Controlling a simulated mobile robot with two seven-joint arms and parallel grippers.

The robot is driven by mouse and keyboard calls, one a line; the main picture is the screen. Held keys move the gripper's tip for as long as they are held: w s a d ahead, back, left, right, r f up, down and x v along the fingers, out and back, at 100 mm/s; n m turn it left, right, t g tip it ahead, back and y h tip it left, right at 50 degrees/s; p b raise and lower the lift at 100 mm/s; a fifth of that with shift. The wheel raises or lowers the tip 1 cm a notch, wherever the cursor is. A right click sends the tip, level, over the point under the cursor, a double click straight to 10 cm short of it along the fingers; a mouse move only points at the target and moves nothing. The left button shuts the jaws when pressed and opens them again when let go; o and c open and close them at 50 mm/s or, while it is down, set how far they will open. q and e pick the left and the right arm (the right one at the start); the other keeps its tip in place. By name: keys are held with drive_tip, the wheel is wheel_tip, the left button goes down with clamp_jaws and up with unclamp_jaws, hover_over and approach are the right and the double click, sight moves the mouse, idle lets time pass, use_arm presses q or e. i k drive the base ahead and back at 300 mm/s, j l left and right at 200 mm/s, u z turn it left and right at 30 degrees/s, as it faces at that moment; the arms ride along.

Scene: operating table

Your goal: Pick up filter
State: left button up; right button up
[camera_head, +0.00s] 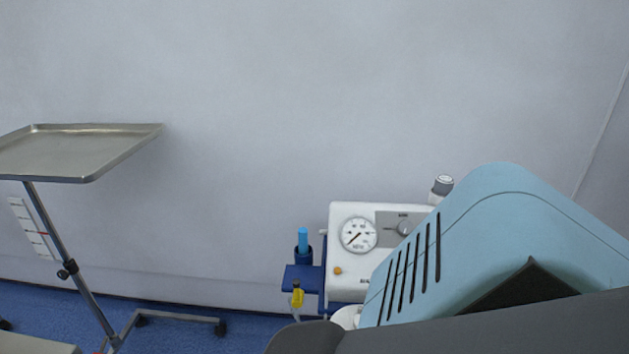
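I cannot tell for sure which thing is the filter. A small bright blue cylinder (303,240) stands upright in a dark holder on the left side of a white suction unit (348,280). A short grey and white cylinder (442,185) sits at the back right corner of the same unit. The unit has a round gauge (358,235) and a knob (404,227) on its face. Its lower right part is hidden behind a large light blue body. Neither of my grippers is in view.
A metal tray (85,180) on a wheeled stand (70,267) is at the left. A light blue slotted body (480,215) and a dark grey shape (500,325) fill the lower right. A yellow piece (297,297) hangs beside the unit. Blue floor (255,328) shows between stand and unit.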

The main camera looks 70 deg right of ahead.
sight(443, 183)
drive_tip(key=z, duration=2.85)
